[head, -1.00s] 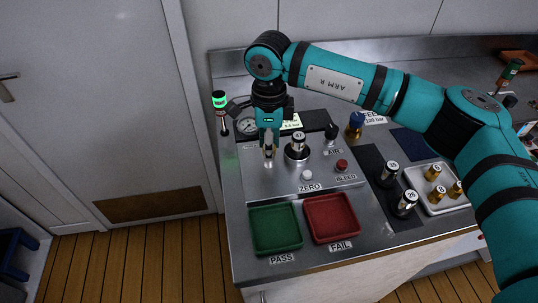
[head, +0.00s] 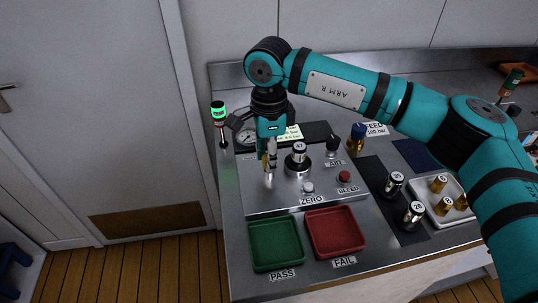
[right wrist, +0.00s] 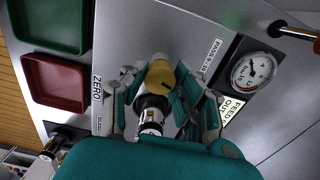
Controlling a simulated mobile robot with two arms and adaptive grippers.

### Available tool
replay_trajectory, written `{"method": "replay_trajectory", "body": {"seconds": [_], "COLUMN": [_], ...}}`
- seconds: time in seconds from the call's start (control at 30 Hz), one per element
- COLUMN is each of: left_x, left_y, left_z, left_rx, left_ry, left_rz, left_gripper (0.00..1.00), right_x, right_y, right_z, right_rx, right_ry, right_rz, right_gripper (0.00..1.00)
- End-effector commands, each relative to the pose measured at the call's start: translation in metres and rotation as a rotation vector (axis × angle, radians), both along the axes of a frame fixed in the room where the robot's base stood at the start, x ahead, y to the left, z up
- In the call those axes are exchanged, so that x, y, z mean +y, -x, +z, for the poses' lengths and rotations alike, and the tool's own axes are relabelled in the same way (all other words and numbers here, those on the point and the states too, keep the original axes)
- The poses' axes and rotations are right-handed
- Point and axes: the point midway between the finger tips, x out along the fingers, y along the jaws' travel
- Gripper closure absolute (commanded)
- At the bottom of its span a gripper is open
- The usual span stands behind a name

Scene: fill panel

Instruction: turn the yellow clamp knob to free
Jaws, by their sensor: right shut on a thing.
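The yellow clamp knob (right wrist: 160,76) shows in the right wrist view, with a dark mark on its face. It sits between the fingers of my right gripper (head: 269,168), which are shut on it at the left part of the metal panel (head: 258,192). In the head view the fingers hide most of the knob. A metal cylinder marked 47 (head: 298,157) stands upright in its seat just right of the gripper; it also shows in the right wrist view (right wrist: 151,113), close beside the knob. My left gripper is not in view.
A pressure gauge (head: 245,136) and a green-lit lamp post (head: 218,113) stand behind the panel. The AIR knob (head: 332,144), BLEED button (head: 344,177) and ZERO button (head: 308,187) are to the right. Green (head: 276,265) and red (head: 339,251) trays lie in front.

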Motion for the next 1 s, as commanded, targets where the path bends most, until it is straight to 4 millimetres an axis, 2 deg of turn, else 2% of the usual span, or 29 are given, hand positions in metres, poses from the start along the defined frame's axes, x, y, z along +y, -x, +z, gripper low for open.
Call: {"method": "replay_trajectory", "body": {"seconds": [0.03, 0.2, 0.47, 0.57, 0.67, 1.0], "left_x": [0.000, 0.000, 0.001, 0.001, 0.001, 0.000], "left_y": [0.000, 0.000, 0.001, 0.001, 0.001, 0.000], "left_z": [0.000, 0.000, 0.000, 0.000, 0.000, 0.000], "left_rx": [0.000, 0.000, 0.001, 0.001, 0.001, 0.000], "left_ry": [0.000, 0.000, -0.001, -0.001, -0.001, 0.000], "left_rz": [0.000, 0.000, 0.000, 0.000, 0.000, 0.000], "left_gripper": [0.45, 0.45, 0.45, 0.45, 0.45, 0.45], "right_x": [0.000, 0.000, 0.000, 0.000, 0.000, 0.000], "right_y": [-0.001, -0.001, -0.001, -0.001, -0.001, -0.001], "right_z": [0.002, 0.001, 0.002, 0.009, 0.025, 0.095], "right_rx": [-0.006, -0.004, -0.002, -0.004, -0.006, -0.006], "right_ry": [-0.001, -0.001, 0.000, -0.001, -0.001, -0.002], "right_rz": [-0.001, -0.001, -0.001, -0.001, -0.001, -0.001], "right_gripper": [0.67, 0.47, 0.47, 0.47, 0.47, 0.47]}}
